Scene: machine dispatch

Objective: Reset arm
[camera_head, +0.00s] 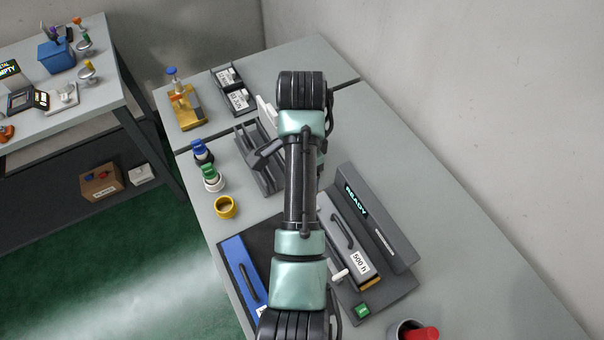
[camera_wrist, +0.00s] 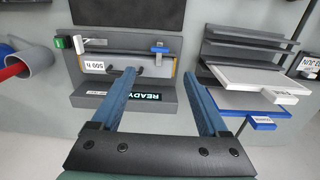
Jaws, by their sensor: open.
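My arm stretches over the table in the camera_head view, and my gripper is hidden there behind the arm links. In the camera_wrist view my gripper (camera_wrist: 160,76) is open, with two blue fingers apart and nothing between them. Beyond the fingers is a grey machine (camera_wrist: 146,117) with a lit "READY" display. The machine also shows in the camera_head view (camera_head: 373,226), to the right of my arm. A grey block labelled "500 h" (camera_head: 342,233) sits in it. No contact between the fingers and the machine can be made out.
A grey cup (camera_wrist: 42,58) holds something red. A yellow ring (camera_head: 224,207), a green-topped piece (camera_head: 210,172) and a blue panel (camera_head: 238,262) lie left of my arm. A wall bounds the right.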

